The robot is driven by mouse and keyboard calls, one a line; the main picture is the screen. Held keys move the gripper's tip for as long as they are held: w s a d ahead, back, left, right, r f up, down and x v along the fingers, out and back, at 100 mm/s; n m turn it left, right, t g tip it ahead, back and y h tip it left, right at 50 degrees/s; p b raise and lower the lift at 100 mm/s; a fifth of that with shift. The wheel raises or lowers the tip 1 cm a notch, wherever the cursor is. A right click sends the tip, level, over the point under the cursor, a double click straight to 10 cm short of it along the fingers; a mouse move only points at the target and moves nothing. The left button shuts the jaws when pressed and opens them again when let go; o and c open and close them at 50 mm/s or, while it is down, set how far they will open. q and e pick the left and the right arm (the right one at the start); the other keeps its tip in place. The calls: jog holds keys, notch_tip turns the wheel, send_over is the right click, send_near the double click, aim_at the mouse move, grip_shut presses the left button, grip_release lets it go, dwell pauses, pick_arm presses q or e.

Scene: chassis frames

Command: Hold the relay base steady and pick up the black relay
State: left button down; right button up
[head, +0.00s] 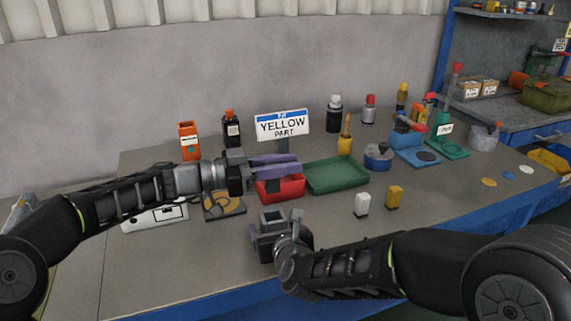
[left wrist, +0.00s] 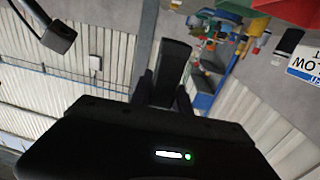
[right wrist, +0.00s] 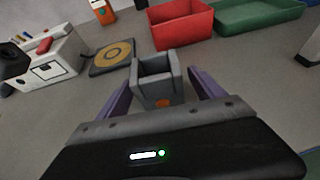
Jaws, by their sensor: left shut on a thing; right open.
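My left gripper (head: 275,165) is shut on a black relay, a dark block that shows between its fingers in the left wrist view (left wrist: 173,68). It is held up over the red bin, above and behind the relay base. The relay base (head: 272,215) is a grey, open-topped block near the table's front. It also shows in the right wrist view (right wrist: 159,88), upright between my right gripper's purple fingers. My right gripper (right wrist: 164,88) is open, with a gap visible on each side of the base. The lower part of the base is partly hidden.
A red bin (head: 281,191) and a green tray (head: 338,175) stand behind the base. A white block (head: 362,205) and a yellow block (head: 394,197) stand to the right. A sign (head: 283,125) reads "YELLOW PART".

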jog(key=v, duration=1.1)
jog(key=shift+s+r, duration=0.1)
jog(key=shift+s, duration=0.1)
